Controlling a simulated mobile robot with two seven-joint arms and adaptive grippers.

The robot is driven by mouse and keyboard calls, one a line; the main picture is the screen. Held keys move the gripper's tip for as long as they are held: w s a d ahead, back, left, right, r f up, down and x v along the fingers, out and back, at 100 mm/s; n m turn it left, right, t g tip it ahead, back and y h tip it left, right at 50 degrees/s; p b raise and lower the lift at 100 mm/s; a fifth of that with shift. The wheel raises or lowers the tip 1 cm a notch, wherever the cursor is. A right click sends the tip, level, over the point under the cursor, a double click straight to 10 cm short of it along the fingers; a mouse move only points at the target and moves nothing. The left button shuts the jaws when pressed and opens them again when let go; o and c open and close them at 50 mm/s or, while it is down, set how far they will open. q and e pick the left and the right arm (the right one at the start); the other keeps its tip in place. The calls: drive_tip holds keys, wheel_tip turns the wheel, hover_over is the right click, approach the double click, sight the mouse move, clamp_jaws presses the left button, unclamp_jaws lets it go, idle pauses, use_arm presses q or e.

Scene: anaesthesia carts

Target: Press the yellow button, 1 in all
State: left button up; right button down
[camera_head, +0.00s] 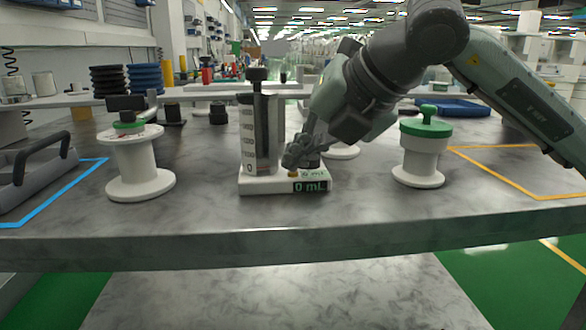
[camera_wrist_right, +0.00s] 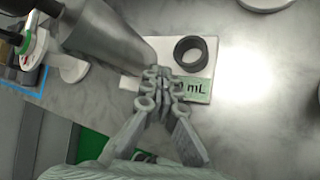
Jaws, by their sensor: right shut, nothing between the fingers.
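The white dispenser base (camera_head: 262,186) stands near the table's front edge, with a tall graduated cylinder (camera_head: 259,135) on its left part and a display reading 0 mL (camera_head: 310,187). The small yellow button (camera_head: 293,174) shows on the base just below my right gripper (camera_head: 292,162). The right gripper is shut and empty, with its fingertips pointing down just over the button; I cannot tell whether they touch it. In the right wrist view my right gripper (camera_wrist_right: 157,82) covers the button, and part of the display (camera_wrist_right: 194,89) shows beside it. My left gripper is not in view.
A white spool-shaped container with a green lid (camera_head: 421,150) stands to the right. Another white spool-shaped stand (camera_head: 139,165) stands to the left. A grey tray with black handles (camera_head: 30,175) sits at far left. A black ring (camera_wrist_right: 195,52) lies on the base.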

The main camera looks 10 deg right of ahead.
drive_tip(key=shift+r+p, duration=0.3)
drive_tip(key=shift+r, duration=0.5)
drive_tip(key=shift+r, duration=0.1)
drive_tip(key=shift+r+p, duration=1.35)
drive_tip(key=shift+r, duration=1.05)
